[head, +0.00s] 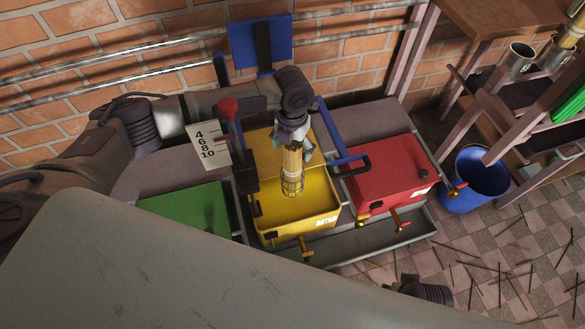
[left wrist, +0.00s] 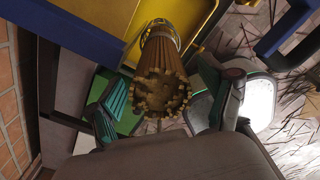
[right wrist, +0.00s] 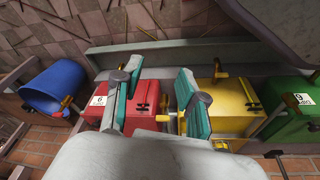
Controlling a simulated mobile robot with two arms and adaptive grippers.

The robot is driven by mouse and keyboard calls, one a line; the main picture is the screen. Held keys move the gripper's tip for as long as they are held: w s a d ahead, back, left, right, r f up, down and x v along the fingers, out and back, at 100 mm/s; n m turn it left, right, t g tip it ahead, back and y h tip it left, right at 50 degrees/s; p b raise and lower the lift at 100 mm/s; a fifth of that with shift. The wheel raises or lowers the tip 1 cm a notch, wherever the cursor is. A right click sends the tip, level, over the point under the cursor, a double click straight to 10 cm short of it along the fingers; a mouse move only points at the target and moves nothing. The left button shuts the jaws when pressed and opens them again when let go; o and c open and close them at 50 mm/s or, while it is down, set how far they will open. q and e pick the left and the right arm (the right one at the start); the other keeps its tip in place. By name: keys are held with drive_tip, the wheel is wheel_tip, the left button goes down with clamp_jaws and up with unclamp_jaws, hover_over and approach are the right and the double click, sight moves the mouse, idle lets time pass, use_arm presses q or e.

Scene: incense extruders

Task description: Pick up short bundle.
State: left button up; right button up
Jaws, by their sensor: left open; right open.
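The short bundle (head: 292,162) is a tight bunch of thin tan-brown sticks standing upright at the yellow machine (head: 268,212), its lower end in a wire-like cage (head: 292,186). In the left wrist view the bundle (left wrist: 158,80) shows its stick ends facing the camera. My left gripper (head: 291,142) is above the machine at the bundle's upper end. Its fingers are apart, with the bundle between them; contact cannot be told. My right gripper (right wrist: 156,92) is open and empty, pointing toward the red machine (right wrist: 137,100) and the yellow machine (right wrist: 235,103).
A green machine (head: 180,212) is left of the yellow one and a red machine (head: 392,178) is right of it. A blue bin (head: 474,184) stands on the tiled floor, where loose sticks lie scattered. A wooden shelf (head: 490,18) with metal cups (head: 520,56) is at upper right.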

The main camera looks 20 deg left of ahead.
use_arm(q)
drive_tip(key=shift+f, duration=0.55)
clamp_jaws()
